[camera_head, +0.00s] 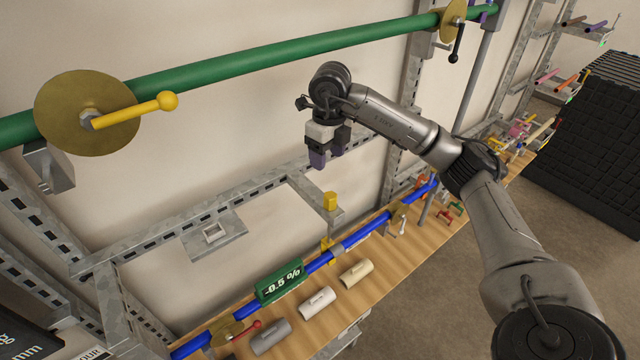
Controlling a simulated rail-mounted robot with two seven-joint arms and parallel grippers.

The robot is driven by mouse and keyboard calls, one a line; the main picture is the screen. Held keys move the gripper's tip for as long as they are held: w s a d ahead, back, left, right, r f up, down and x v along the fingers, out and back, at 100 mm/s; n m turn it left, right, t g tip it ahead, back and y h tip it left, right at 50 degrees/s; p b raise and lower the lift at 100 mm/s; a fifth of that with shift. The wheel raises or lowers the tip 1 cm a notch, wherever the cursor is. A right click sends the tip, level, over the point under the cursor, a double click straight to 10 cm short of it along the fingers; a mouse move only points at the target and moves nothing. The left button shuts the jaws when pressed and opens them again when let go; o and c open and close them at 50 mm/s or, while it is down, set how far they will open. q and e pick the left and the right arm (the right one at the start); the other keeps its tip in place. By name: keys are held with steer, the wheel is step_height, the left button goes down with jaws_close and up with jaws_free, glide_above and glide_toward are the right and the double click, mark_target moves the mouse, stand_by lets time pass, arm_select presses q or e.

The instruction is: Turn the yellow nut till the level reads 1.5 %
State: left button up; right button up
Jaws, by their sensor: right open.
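The yellow nut (330,201) stands upright above the blue pipe (365,234), near the middle of the head view, by a grey metal bracket. The green level (280,282) sits on the blue pipe to the lower left of the nut and reads -0.5 %. My right gripper (328,160) points down with its purple-tipped fingers above the nut, apart from it. It is open and holds nothing. My left gripper is not in view.
A green pipe (285,50) crosses the top, with a brass disc and yellow-handled lever (135,110) at left. Grey, white and tan half-shells (356,272) lie on the wooden bench (385,272). A red-handled valve (245,332) is at the lower left. Metal rails line the wall.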

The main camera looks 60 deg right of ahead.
mark_target(328, 193)
step_height(328, 193, down, 12)
steer(key=shift+s+d+r+p, duration=0.15)
steer(key=shift+r+p, duration=0.1)
steer(key=shift+p, duration=0.95)
steer(key=shift+f, duration=0.9)
steer(key=c, duration=0.9)
steer(key=shift+c, duration=0.2)
